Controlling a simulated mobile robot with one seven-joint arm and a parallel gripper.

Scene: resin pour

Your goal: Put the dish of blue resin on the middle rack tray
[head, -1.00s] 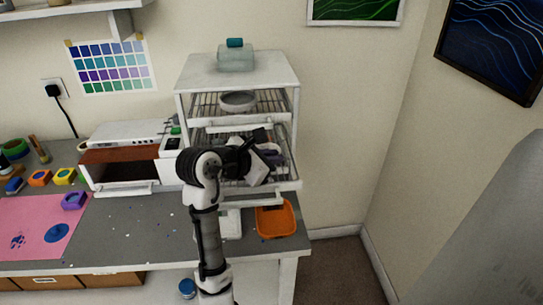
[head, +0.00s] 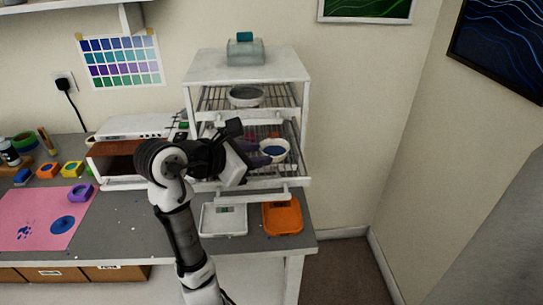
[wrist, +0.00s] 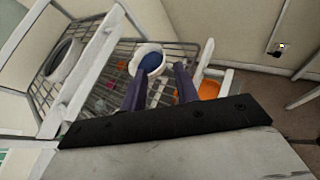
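The dish of blue resin (head: 273,150) is a white round dish with blue inside. It sits on the wire middle rack tray (head: 295,168), which is slid out, near its right side. In the wrist view the dish (wrist: 149,54) looks upright on the wires of the tray (wrist: 185,50). My gripper (head: 262,158) is just left of the dish in the head view. In the wrist view its two dark fingers (wrist: 161,72) stand apart with no object clearly between them. The left fingertip overlaps the dish's near edge in the picture; I cannot tell whether they touch.
A grey-filled bowl (head: 247,96) sits on the upper tray of the white rack (head: 240,66). A glass container stands on top. Small coloured moulds stand at the left.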

